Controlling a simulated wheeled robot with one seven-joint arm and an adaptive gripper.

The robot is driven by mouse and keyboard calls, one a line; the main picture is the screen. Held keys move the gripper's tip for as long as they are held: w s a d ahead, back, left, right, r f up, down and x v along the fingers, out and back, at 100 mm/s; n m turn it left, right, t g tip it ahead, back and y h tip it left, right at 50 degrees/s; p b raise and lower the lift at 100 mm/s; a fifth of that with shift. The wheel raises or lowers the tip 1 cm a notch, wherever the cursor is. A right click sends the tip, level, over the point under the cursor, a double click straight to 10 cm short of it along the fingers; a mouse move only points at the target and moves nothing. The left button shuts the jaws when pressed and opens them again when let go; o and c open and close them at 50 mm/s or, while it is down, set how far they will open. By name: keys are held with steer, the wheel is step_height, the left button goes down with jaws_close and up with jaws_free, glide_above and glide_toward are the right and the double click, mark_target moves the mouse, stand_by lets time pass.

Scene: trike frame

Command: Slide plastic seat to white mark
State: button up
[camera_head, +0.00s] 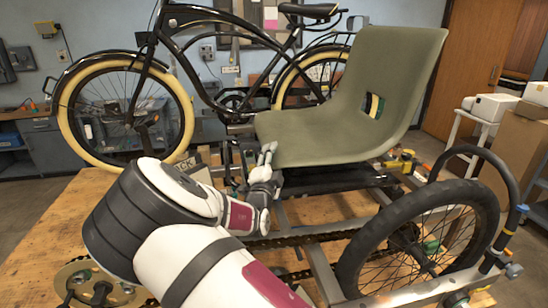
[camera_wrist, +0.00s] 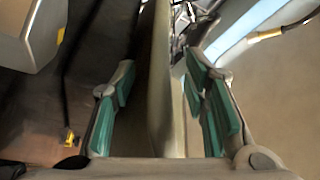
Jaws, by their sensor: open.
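The olive-green plastic seat (camera_head: 300,138) stands upright on the trike frame (camera_head: 335,208), its backrest at the right with a rectangular hole. My gripper (camera_head: 268,155) is at the seat's front left edge in the head view. In the wrist view my gripper (camera_wrist: 160,78) is open, with teal-padded fingers on either side of a thin upright edge, likely the seat's edge (camera_wrist: 163,60). A gap shows at the left finger; contact at the right finger is unclear. I cannot make out a white mark in either view.
A wheel with a black tyre (camera_head: 415,240) stands at the right of the frame. A chain runs along the frame's near side. The wooden workbench (camera_head: 45,235) lies beneath. A black bicycle (camera_head: 185,75) with cream tyres stands behind. White machines and boxes are at the far right.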

mark_target(289, 155)
steer(key=shift+w, duration=0.25)
jaws_close()
steer(key=shift+w+d+p, duration=0.2)
steer(key=shift+d, duration=0.95)
steer(key=shift+w+d+p, duration=0.15)
steer(key=shift+d, duration=1.1)
jaws_free()
